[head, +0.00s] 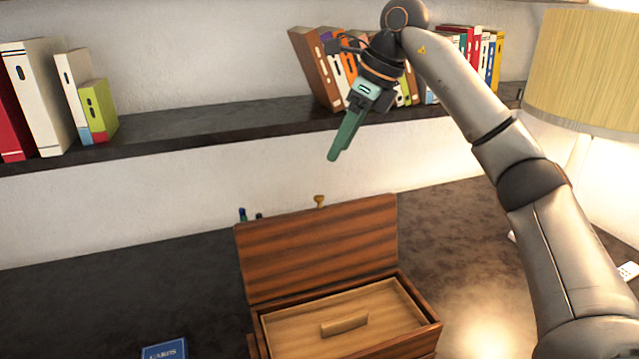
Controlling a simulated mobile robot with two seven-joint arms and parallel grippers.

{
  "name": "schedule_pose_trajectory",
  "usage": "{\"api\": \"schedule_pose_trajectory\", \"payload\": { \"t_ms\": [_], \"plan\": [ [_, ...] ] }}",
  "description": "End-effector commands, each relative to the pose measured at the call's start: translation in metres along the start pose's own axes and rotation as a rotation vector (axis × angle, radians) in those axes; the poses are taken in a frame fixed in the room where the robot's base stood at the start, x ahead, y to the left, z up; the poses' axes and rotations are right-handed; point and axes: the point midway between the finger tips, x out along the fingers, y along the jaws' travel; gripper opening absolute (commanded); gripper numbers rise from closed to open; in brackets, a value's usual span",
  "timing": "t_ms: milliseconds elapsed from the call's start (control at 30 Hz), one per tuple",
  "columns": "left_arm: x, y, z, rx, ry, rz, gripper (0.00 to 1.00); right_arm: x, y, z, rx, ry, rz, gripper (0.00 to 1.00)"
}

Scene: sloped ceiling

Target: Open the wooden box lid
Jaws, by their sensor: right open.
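The wooden box (423,330) stands on the dark tabletop at the bottom centre of the head view, its lower part cut off by the frame. Its striped brown lid (318,248) is tilted up at the back edge, standing open. Inside shows a lighter wooden inner panel (375,307) with a small raised handle (344,325). My right gripper (336,156) hangs in the air above and behind the lid, near the shelf edge, its green fingers pointing down and left. It is open, empty and apart from the lid. My left gripper is not in view.
A dark shelf (215,124) with several books (40,95) runs along the wall behind. A lamp with a yellowish shade (585,70) stands at the right. A blue card box (165,350) lies left of the wooden box.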

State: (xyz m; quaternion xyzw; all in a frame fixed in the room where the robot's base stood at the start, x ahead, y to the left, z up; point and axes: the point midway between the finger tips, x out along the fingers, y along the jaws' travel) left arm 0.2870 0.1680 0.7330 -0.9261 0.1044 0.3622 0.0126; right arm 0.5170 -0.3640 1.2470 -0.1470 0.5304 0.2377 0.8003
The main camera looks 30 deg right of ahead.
Motion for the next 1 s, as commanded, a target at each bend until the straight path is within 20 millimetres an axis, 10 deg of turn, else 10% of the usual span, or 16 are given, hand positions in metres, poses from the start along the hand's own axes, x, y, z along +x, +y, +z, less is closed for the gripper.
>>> {"api": "schedule_pose_trajectory", "payload": {
  "t_ms": [167, 700, 1000],
  "plan": [
    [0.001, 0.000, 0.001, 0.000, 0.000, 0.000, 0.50, -0.001, -0.006, -0.007, 0.013, 0.018, -0.025, 0.56],
    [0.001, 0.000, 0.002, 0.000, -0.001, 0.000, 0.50, 0.097, -0.007, -0.007, 0.010, 0.017, -0.021, 0.56],
    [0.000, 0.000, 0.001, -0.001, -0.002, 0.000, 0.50, 0.117, -0.007, -0.007, 0.010, 0.013, -0.021, 0.56]
  ]
}}
